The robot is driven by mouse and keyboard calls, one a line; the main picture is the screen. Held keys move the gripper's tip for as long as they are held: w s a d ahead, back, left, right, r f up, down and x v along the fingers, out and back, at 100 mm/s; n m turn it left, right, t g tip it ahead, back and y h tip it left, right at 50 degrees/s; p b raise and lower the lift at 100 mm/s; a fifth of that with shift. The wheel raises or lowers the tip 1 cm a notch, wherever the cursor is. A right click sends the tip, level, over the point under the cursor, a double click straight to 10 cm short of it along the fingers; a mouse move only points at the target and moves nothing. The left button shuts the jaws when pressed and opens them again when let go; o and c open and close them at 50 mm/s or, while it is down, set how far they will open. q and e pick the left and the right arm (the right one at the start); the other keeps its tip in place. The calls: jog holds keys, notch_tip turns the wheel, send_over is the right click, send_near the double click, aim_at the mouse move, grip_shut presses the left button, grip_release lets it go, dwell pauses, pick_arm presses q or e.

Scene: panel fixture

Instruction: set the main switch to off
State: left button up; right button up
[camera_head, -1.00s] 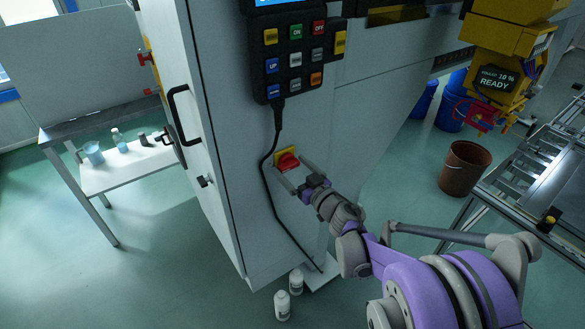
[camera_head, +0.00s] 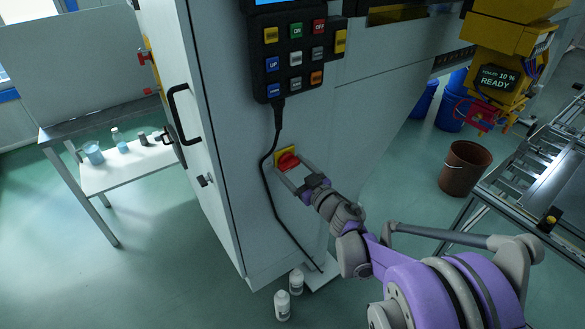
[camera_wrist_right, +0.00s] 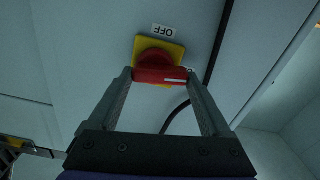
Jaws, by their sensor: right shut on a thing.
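The main switch is a red rotary knob (camera_head: 288,161) on a yellow square plate (camera_head: 282,152), mounted on the side of the light grey cabinet below the keypad. In the right wrist view the knob's red handle (camera_wrist_right: 160,75) lies crosswise in the picture, with a white mark near its right end. A label reading OFF (camera_wrist_right: 163,31) sits above the yellow plate (camera_wrist_right: 176,50). My right gripper (camera_head: 293,172) is at the knob, and its two fingers (camera_wrist_right: 162,78) are closed on the handle's ends. A second label by the right finger is mostly hidden. My left gripper is not in view.
A black keypad (camera_head: 297,58) hangs above the switch, and its black cable (camera_head: 266,165) runs down just left of it. White bottles (camera_head: 282,305) stand on the floor below. A brown bucket (camera_head: 465,168) and a roller conveyor (camera_head: 530,180) are at the right.

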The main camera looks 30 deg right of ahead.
jog(key=n, duration=0.4)
jog(key=shift+f, duration=0.2)
jog(key=n, duration=0.4)
jog(key=shift+f+b, duration=0.1)
jog(key=shift+b, duration=0.3)
jog(key=n, duration=0.4)
jog(key=shift+d+f+n, duration=0.1)
jog(key=shift+f+n, duration=0.05)
jog(key=shift+n, duration=1.75)
jog(key=shift+d+f+n, duration=0.1)
jog(key=shift+n, duration=0.2)
jog(key=o, duration=1.2)
jog(key=shift+c, duration=0.2)
jog(key=shift+s, duration=0.1)
